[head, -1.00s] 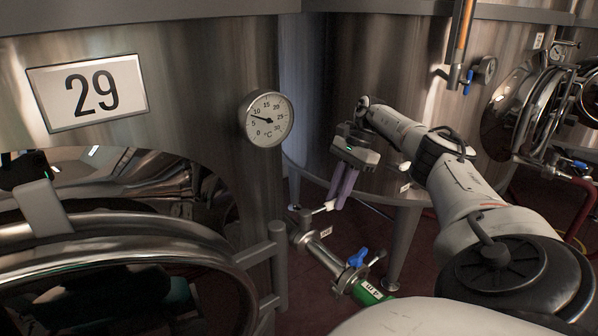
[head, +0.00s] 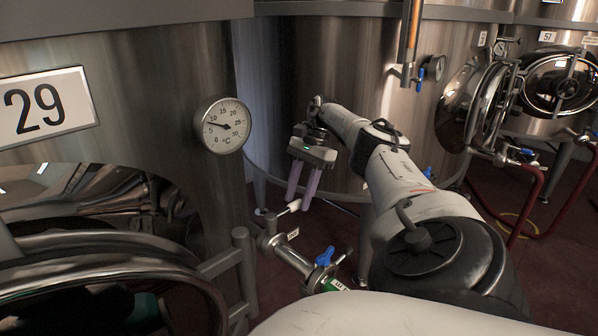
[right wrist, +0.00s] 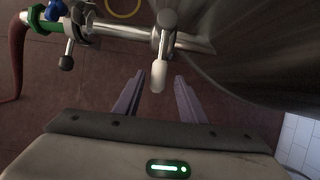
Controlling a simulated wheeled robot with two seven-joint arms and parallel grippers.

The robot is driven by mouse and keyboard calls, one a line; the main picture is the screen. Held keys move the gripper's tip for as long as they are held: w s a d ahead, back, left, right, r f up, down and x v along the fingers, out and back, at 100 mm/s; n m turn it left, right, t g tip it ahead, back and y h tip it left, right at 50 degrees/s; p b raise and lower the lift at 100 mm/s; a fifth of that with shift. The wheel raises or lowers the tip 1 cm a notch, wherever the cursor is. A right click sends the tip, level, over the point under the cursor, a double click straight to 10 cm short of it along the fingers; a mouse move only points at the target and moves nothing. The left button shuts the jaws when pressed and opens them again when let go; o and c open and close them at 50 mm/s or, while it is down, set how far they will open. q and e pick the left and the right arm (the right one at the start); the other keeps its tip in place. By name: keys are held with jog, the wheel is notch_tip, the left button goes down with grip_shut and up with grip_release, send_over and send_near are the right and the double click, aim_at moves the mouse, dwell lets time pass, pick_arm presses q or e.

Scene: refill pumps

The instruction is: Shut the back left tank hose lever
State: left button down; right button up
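The hose lever is a small pale handle (head: 290,207) on the steel pipe fitting low beside tank 29. In the right wrist view the pale lever (right wrist: 158,78) points toward my gripper, between and slightly ahead of the two fingers. My right gripper (head: 298,207) has purple fingers pointing down by the lever. The gripper is open, with a gap on each side of the lever in the wrist view, and I see no clear contact. My left gripper does not show.
A blue valve handle (head: 325,257) sits nearer me on the same pipe (head: 292,258). Tank 29 with its gauge (head: 223,125) stands left, and another steel tank (head: 335,75) behind. A red hose (head: 527,205) runs over the floor at right.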

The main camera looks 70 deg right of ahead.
jog(key=shift+r, duration=0.1)
